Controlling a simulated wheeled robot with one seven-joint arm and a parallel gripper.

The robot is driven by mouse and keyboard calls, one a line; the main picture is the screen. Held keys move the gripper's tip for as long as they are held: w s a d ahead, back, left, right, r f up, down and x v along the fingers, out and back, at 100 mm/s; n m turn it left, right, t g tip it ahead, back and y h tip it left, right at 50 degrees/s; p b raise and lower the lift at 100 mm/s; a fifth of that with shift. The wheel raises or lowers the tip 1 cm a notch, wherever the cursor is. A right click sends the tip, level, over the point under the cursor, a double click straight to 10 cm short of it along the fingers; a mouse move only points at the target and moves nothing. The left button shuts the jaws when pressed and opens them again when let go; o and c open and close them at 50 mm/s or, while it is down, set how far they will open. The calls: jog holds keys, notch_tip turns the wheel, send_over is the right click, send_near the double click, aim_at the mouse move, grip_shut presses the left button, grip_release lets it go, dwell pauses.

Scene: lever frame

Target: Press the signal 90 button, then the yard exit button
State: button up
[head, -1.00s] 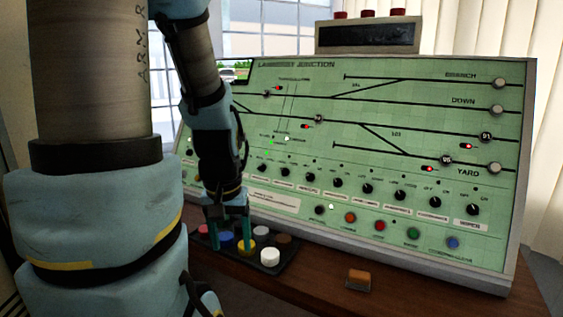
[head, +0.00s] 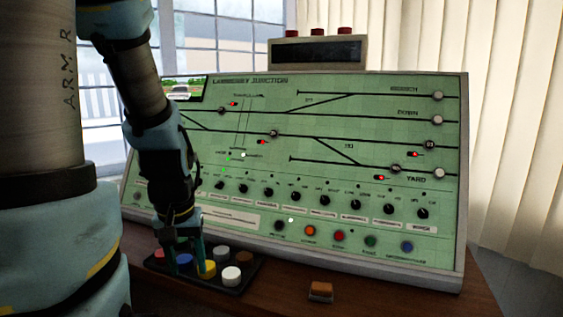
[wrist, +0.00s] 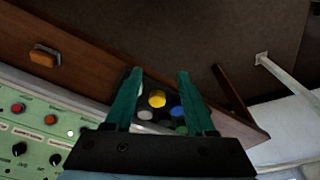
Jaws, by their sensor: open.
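The green signal panel (head: 340,130) carries a track diagram with round buttons. At the right end of the yard line is a pale round button (head: 437,169), by the YARD label. A round button (head: 396,168) to its left on the same line looks like signal 90, but its number is too small to be sure. My gripper (head: 185,264) is open and empty, low in front of the panel's left part, far from both buttons. In the wrist view my gripper (wrist: 160,75) points down over the tray of coloured caps, with a yellow cap (wrist: 157,98) seen between its fingers.
The black tray (head: 245,283) of coloured caps stands on the wooden desk below the panel. An orange-brown block (head: 320,291) lies to its right. Knobs and coloured buttons (head: 340,235) line the panel's lower part. A box with red tops (head: 318,52) stands behind. Space before the panel's right half is clear.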

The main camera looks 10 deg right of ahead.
grip_shut()
dwell(1.4)
